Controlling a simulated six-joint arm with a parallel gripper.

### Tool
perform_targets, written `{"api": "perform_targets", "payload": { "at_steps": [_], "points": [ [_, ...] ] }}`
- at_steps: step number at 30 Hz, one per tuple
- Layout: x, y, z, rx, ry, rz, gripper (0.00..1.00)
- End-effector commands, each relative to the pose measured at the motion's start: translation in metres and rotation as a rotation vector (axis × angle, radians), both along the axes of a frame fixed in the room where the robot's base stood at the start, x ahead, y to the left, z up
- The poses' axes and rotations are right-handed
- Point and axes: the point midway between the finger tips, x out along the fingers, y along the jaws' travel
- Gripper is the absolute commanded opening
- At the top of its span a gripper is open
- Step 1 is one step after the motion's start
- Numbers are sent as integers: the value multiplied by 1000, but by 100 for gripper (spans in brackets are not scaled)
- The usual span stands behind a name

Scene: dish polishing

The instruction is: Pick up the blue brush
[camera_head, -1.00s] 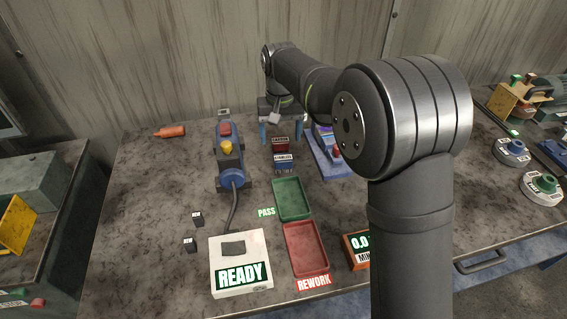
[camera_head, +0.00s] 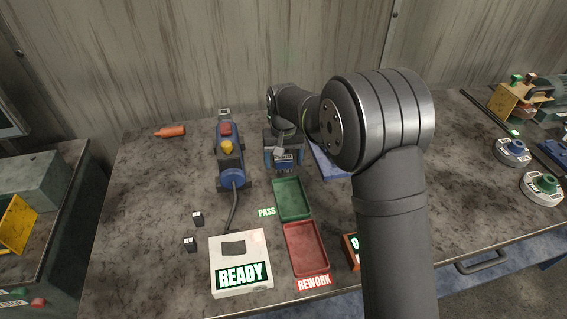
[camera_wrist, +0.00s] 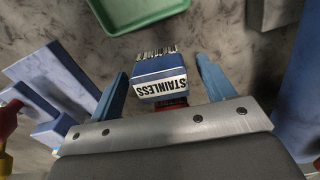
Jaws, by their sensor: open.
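The blue brush (camera_wrist: 157,69), with a white STAINLESS label and pale bristles, shows in the wrist view between the two blue fingers of my gripper (camera_wrist: 161,80). There is a gap on each side, so the fingers do not touch it. In the head view my gripper (camera_head: 284,162) is over the brush's spot and hides much of it; the brush's label (camera_head: 285,156) shows between the fingers. I cannot tell the exact height of the fingers. A strip of a red brush (camera_wrist: 175,103) shows just behind the blue one, mostly hidden.
The green PASS tray (camera_head: 292,217) lies just in front of the brush, with the red REWORK tray (camera_head: 325,270) nearer. A blue and grey machine (camera_head: 231,177) stands at left. A blue fixture (camera_head: 322,168) is close on the right, partly hidden by my arm.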

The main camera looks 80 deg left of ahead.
Motion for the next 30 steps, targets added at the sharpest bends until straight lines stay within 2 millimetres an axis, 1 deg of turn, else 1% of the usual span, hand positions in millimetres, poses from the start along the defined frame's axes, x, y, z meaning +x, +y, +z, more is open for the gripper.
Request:
{"api": "perform_targets", "payload": {
  "at_steps": [2, 3, 5, 9, 10, 17, 20, 23, 30],
  "points": [
    [0, 0, 0, 0, 0, 0, 75],
    [0, 0, 0, 0, 0, 0, 67],
    [0, 0, 0, 0, 0, 0, 55],
    [0, 0, 1, 0, 0, 0, 27],
    [0, 0, 1, 0, 0, 0, 24],
    [0, 0, 2, 1, 0, 0, 24],
    [0, 1, 10, 4, 1, 0, 24],
    [0, 1, 26, 4, 1, 0, 24],
    [0, 1, 75, 4, 2, 1, 24]
  ]
}}
